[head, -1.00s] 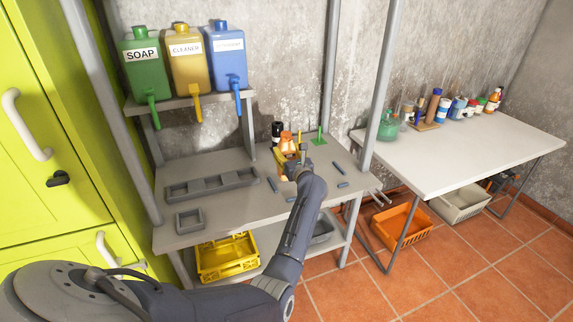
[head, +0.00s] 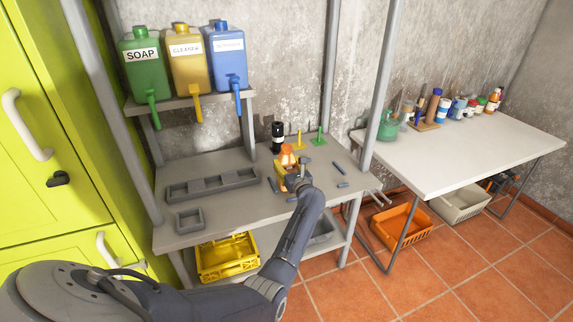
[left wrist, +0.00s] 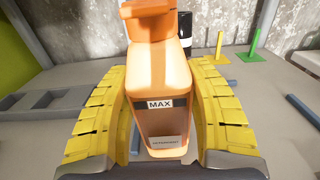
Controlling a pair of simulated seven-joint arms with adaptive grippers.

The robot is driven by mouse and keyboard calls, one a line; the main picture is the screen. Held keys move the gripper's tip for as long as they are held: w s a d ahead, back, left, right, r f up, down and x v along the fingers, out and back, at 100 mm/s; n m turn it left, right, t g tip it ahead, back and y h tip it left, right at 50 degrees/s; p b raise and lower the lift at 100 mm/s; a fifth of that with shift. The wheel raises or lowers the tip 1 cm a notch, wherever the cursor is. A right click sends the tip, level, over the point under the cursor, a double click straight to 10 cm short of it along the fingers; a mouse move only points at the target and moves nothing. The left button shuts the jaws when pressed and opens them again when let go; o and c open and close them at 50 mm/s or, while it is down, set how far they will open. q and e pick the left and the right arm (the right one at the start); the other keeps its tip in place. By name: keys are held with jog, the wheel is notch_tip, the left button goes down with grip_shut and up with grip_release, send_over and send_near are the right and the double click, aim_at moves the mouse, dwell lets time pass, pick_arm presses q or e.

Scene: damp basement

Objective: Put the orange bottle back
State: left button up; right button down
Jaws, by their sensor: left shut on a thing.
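The orange bottle (left wrist: 160,85), with a label reading MAX, stands upright between the yellow fingers of my left gripper (left wrist: 160,125) in the left wrist view. The fingers press on both of its sides. In the head view the bottle's orange top (head: 287,155) shows above my left gripper (head: 293,180), over the grey workbench (head: 235,210). I cannot tell whether its base touches the bench. My right gripper is not in view.
Behind the bottle stand a black bottle (head: 277,135), a yellow post (head: 299,140) and a green post (head: 319,137). A grey compartment tray (head: 212,185) and a small square tray (head: 189,221) lie to the left. Blue bars lie around the gripper. Soap, cleaner and blue jugs (head: 228,58) stand on the shelf above.

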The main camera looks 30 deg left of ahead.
pick_arm(q)
jog(key=o, duration=1.5)
jog(key=shift+f, duration=0.1)
jog(key=shift+o, duration=0.2)
